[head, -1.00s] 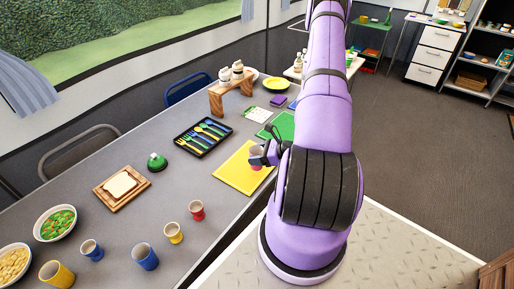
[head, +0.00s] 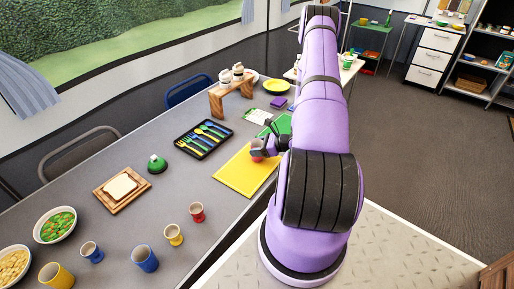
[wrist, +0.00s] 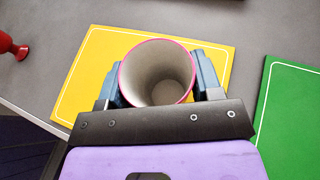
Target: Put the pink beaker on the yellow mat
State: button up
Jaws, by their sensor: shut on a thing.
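The pink beaker (wrist: 157,72) is between the two fingers of my gripper (wrist: 158,84) in the wrist view, with its open mouth and pink rim toward the camera. In the head view only a small part of the beaker (head: 257,159) shows below my gripper (head: 263,149). My gripper is shut on it. The yellow mat (head: 241,177) lies flat on the grey table, and the beaker is over its far right part. The mat also shows behind the beaker in the wrist view (wrist: 92,68). I cannot tell whether the beaker's base touches it.
A green mat (head: 284,123) lies just beyond the yellow one. A black cutlery tray (head: 203,153) is to the left. The near part of the yellow mat is clear.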

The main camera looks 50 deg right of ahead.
jog(key=shift+f, duration=0.15)
jog(key=o, duration=0.9)
